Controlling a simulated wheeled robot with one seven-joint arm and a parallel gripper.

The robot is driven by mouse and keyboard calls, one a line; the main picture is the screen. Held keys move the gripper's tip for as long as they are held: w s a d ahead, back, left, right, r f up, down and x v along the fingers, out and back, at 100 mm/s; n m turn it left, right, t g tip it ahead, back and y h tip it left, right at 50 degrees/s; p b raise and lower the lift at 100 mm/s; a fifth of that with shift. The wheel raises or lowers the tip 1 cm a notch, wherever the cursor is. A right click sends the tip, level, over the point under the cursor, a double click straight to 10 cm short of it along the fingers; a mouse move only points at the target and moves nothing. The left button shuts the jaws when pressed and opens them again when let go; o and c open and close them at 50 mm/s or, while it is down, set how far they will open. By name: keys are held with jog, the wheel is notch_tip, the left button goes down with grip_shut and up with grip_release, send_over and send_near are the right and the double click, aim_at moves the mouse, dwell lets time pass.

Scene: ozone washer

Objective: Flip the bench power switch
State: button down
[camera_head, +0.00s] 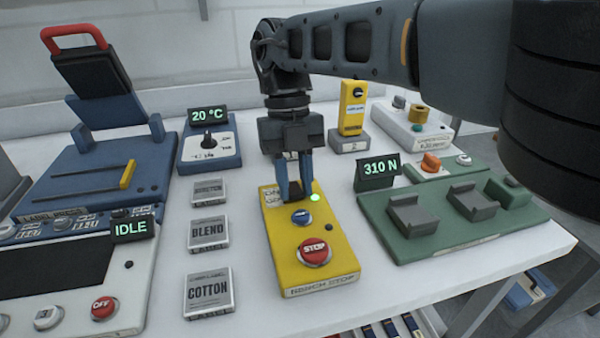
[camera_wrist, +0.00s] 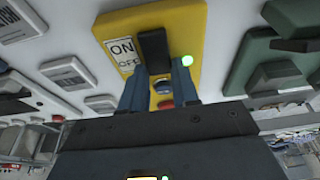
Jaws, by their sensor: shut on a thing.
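The yellow bench power box (camera_head: 312,262) stands upright-lettered on the white bench, with a red STOP button (camera_head: 314,251) and a blue button (camera_head: 301,217) on its top. In the wrist view the yellow box (camera_wrist: 185,20) carries an ON/OFF label (camera_wrist: 122,54) beside a black switch lever (camera_wrist: 153,45). My gripper (camera_head: 294,193) points down at the far end of the box, and its blue fingers (camera_wrist: 158,85) are shut on the black lever. A green light (camera_head: 315,197) glows beside the lever. In the head view the fingers largely hide the lever.
A green fixture (camera_head: 440,240) with a 310 N display stands close to the right. Label packs (camera_head: 208,292) lie to the left. A blue unit (camera_head: 210,148) showing 20 °C and a yellow handheld device (camera_head: 352,105) stand behind. Bare bench surrounds the yellow box.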

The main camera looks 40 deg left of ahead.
jog(key=shift+w, duration=0.1)
jog(key=c, duration=0.8)
grip_release()
jog(key=shift+c, duration=0.2)
jog(key=shift+r, duration=0.15)
